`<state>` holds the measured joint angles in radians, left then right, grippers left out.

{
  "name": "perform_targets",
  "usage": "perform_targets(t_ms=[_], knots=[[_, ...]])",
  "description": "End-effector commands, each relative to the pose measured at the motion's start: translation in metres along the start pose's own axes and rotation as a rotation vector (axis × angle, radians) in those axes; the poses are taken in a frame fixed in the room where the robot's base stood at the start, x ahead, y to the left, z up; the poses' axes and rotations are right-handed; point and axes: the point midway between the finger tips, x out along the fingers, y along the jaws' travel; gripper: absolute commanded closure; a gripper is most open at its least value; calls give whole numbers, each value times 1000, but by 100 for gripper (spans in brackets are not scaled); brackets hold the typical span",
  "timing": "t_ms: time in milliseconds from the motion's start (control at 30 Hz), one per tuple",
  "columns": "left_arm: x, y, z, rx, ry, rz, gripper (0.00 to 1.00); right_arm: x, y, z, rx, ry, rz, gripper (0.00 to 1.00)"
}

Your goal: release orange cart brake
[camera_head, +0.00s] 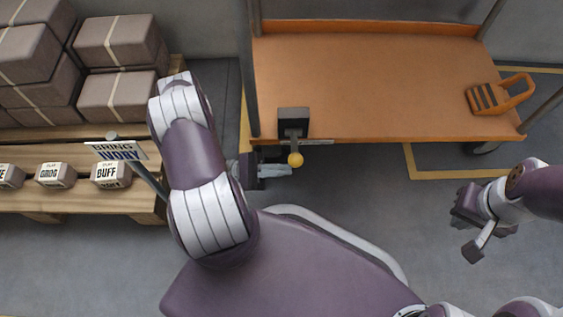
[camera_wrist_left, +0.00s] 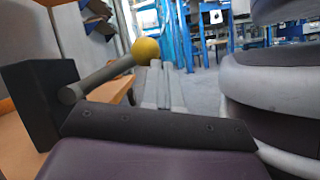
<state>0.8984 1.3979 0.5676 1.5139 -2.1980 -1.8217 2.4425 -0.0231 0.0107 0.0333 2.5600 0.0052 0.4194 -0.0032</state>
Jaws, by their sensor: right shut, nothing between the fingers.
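The orange cart (camera_head: 370,80) stands at the top centre of the head view. Its brake has a dark bracket (camera_head: 293,118) at the front left edge and a lever ending in a yellow ball (camera_head: 295,159). My left gripper (camera_head: 288,170) is just below the ball, with its fingers pointing right. In the left wrist view its grey fingers (camera_wrist_left: 162,85) are together with nothing visible between them. There the yellow ball (camera_wrist_left: 145,51) is left of the fingertips; contact cannot be told. My right gripper (camera_head: 468,215) is shut and empty at the right, away from the cart.
A wooden pallet (camera_head: 80,200) at the left carries boxes (camera_head: 116,97) and small labelled blocks (camera_head: 109,174). A signpost (camera_head: 150,178) stands beside my left arm. Grey floor (camera_head: 370,200) is open below the cart.

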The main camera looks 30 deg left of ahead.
Motion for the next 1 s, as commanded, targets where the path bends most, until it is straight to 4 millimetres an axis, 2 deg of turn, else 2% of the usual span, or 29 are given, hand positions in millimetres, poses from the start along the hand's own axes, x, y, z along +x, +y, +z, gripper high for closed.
perform_targets(t_ms=[100, 400, 1000], knots=[[6, 4, 12, -1, 0, 0, 100, -13, 0, -2, 0, 0, 0, 100], [14, 9, 27, -1, 0, 1, 100, -28, 0, -3, 0, 0, 0, 100], [17, 11, 33, 0, 1, 1, 100, -34, 0, -4, 0, 0, 0, 100]])
